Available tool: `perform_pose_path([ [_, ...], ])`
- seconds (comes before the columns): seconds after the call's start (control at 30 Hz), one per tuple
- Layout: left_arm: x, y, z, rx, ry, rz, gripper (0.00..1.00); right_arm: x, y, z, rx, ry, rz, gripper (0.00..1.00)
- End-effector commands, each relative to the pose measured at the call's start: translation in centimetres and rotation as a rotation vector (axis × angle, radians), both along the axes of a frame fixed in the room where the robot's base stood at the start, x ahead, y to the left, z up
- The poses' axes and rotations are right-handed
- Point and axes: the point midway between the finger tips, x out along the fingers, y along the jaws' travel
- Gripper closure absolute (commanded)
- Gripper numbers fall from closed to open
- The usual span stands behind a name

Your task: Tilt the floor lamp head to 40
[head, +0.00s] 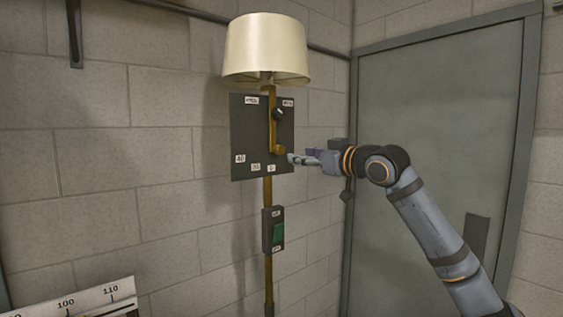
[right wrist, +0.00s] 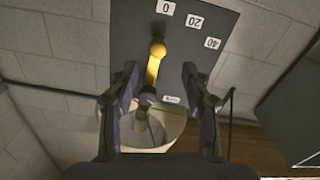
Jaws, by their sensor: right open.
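The floor lamp has a cream shade (head: 265,50) on a brass pole (head: 268,200). A dark panel (head: 247,130) on it carries the marks 40 (head: 240,158), 20 (head: 255,167) and 0 (head: 271,168). A brass lever (head: 279,150) with a rounded end hangs from a black pivot, its end nearest the 0 mark. My right gripper (head: 292,158) is open beside the lever's end. In the right wrist view the lever (right wrist: 154,68) appears between the two spread fingers (right wrist: 159,78); contact cannot be told. My left gripper is not in view.
A switch box (head: 273,230) with a green rocker sits lower on the pole. A block wall stands behind the lamp, and a grey door (head: 430,110) is at the right. A white scale (head: 85,300) with printed numbers shows at the lower left.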

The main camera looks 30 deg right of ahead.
Motion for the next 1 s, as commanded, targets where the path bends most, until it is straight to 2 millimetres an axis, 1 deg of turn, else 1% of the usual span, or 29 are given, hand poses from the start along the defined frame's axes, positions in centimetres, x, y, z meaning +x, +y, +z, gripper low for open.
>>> perform_pose_path([
  [0.03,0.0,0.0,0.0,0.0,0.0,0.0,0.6,-0.3,-0.3,0.6,0.005,-0.01,-0.001,0.52],
  [0.13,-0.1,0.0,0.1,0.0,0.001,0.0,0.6,-0.3,-0.3,0.8,0.006,-0.013,0.0,0.52],
  [0.27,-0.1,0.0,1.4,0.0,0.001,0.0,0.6,0.7,-0.1,1.2,0.008,-0.012,0.003,0.52],
  [0.37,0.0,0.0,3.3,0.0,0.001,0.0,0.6,2.5,0.1,1.6,0.012,-0.009,0.004,0.52],
  [0.5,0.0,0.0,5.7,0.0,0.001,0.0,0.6,5.4,0.4,1.6,0.012,-0.009,0.005,0.52],
  [0.6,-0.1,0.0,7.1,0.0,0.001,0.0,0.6,7.3,0.5,1.5,0.012,-0.011,0.003,0.52],
  [0.7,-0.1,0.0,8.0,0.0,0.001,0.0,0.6,8.8,0.5,1.3,0.009,-0.01,0.001,0.52],
  [0.8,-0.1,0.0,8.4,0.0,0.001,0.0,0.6,9.8,0.6,1.0,0.007,-0.01,0.001,0.52],
  [1.0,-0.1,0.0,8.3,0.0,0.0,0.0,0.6,10.2,0.6,0.7,0.003,-0.01,-0.001,0.52],
])
